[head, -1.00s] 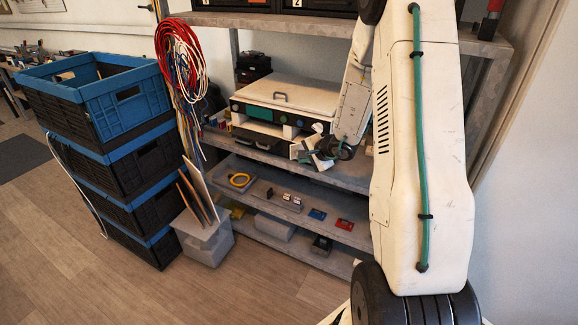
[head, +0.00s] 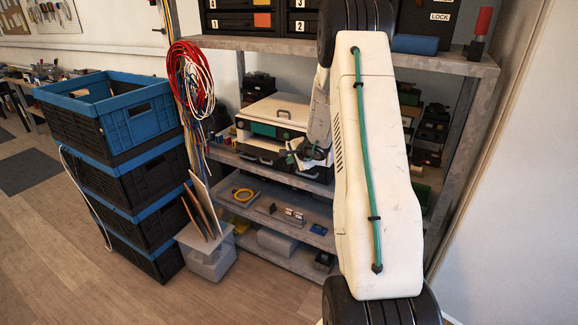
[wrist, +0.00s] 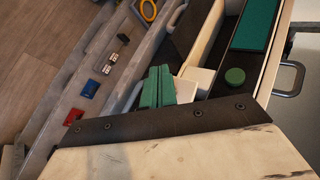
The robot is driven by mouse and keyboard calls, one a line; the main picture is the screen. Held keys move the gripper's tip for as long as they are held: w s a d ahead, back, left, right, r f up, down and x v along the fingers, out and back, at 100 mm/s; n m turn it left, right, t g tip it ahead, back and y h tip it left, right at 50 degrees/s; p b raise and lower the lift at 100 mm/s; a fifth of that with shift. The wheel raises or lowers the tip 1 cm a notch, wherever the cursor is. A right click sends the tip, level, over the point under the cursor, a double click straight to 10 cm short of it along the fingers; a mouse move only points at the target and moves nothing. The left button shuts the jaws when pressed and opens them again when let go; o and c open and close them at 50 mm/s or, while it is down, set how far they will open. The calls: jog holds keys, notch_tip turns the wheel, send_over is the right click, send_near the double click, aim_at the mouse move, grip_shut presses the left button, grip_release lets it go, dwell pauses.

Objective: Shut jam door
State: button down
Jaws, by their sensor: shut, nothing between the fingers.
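A machine with a pale top (head: 278,111) stands on the middle shelf in the head view. Its dark front has a green panel (head: 263,130), which also shows in the wrist view (wrist: 258,25) beside a round green knob (wrist: 235,76). I cannot tell which part is the jam door or how far it stands open. My gripper (head: 303,156) is in front of the machine's right front side. In the wrist view its green fingers (wrist: 158,86) are together and empty, near a white part (wrist: 198,78) below the panel. Contact cannot be judged. My arm hides the machine's right end.
The metal lower shelf (head: 270,205) holds a yellow ring (head: 243,195) and small parts. Stacked blue and black crates (head: 120,160) and a grey bin (head: 207,253) stand to the left. Cables (head: 190,85) hang at the shelf's left post. The floor in front is clear.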

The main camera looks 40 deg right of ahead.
jog(key=shift+w+d, duration=0.85)
jog(key=shift+w, duration=0.15)
jog(key=shift+d, duration=0.15)
